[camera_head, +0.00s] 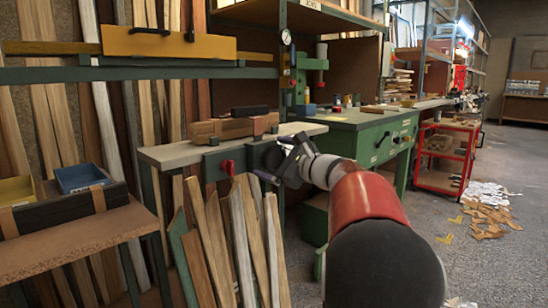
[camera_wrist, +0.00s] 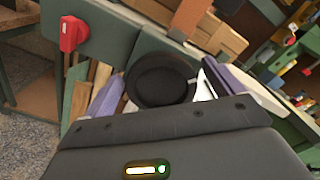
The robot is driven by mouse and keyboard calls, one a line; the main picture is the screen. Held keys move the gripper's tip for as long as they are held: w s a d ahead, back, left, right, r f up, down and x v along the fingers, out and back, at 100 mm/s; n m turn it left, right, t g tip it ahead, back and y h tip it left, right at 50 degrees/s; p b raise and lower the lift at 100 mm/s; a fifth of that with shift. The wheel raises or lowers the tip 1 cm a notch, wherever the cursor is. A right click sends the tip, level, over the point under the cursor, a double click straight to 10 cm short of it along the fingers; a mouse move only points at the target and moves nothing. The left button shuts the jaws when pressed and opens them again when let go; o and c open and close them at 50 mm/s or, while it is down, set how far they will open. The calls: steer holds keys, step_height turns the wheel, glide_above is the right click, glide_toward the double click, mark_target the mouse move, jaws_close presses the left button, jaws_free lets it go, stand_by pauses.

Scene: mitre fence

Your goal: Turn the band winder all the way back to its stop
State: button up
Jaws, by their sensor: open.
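A black round knob (camera_wrist: 160,78), which looks like the band winder, sits on the green front of the bench in the wrist view. My gripper (camera_wrist: 165,75) is open, with one purple-padded finger on the left of the knob and the other on its right. Gaps show beside the knob, so the pads do not look closed on it. In the head view my gripper (camera_head: 280,158) is at the bench's front right end and mostly hides the knob. I cannot make out a stop or a turn mark.
A red knob (camera_wrist: 72,32) stands left of the black one on the same green front. Wooden blocks (camera_head: 233,127) lie on the bench top (camera_head: 170,152). Upright boards (camera_head: 240,235) lean below it. A green cabinet (camera_head: 380,140) stands close on the right.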

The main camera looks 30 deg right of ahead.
steer(key=shift+w, duration=0.1)
steer(key=c, duration=1)
steer(key=shift+o, duration=0.2)
steer(key=shift+f, duration=0.1)
steer(key=shift+f+n+b, duration=0.1)
steer(key=shift+n+b, duration=0.2)
steer(key=shift+b, duration=0.2)
steer(key=n+b, duration=0.1)
steer(key=b, duration=0.1)
steer(key=n+b, duration=0.1)
steer(key=b, duration=0.1)
steer(key=shift+a+f, duration=0.1)
steer(key=shift+f, duration=0.15)
steer(key=n+b, duration=0.3)
steer(key=shift+n+b, duration=0.8)
steer(key=shift+n, duration=0.1)
steer(key=shift+r, duration=0.15)
